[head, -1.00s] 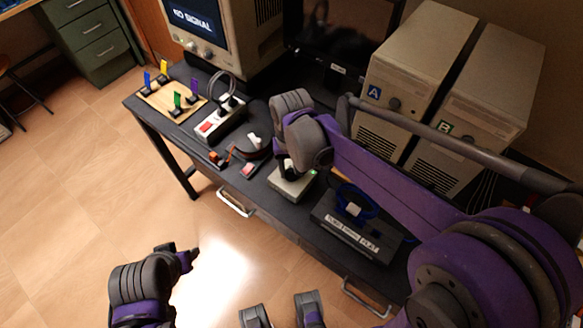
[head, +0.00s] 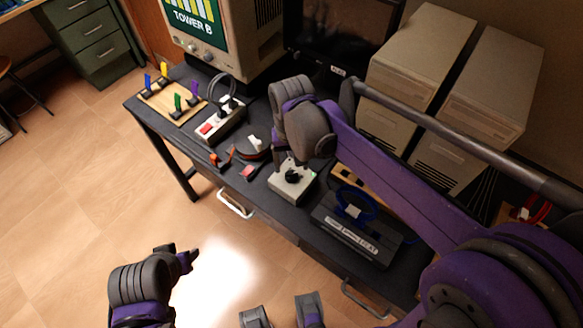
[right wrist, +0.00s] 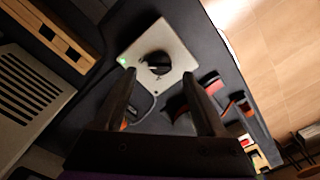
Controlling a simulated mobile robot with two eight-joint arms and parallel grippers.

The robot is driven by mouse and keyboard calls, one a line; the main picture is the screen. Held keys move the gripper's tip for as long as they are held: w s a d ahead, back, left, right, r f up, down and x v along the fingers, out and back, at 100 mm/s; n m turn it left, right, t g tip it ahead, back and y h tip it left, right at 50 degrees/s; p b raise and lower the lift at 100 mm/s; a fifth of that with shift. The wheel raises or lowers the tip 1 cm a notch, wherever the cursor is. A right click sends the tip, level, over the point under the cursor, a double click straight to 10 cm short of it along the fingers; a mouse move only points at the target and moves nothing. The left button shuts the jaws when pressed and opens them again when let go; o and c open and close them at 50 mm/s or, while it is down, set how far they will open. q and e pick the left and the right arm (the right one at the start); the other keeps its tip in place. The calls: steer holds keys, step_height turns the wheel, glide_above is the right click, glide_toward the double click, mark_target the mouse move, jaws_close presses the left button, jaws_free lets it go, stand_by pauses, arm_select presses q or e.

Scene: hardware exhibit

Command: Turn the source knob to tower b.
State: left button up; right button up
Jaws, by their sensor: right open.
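The source knob (head: 292,176) is a black round dial on a small pale box (head: 301,190) on the dark bench. In the right wrist view the knob (right wrist: 156,62) has a white mark and sits on the pale plate (right wrist: 178,44) with a green light at one corner. My right gripper (right wrist: 160,78) is open, its two fingers apart with nothing between them, and the knob shows just past the tips. In the head view my arm partly hides that gripper. The monitor (head: 195,20) reads "TOWER B". My left gripper (head: 188,257) hangs over the floor at the lower left; its jaws are unclear.
Two beige computer towers (head: 424,45) stand at the back right, partly behind my right arm. A dark switch box (head: 350,238) with a blue cable lies right of the knob box. A power strip (head: 220,124) and a wooden board (head: 163,112) with coloured levers lie left.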

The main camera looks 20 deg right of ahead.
mark_target(292, 173)
arm_select(q)
steer(key=shift+w+r, duration=0.1)
steer(key=shift+r, duration=0.25)
arm_select(e)
step_height(292, 173, up, 7)
stand_by(0.4)
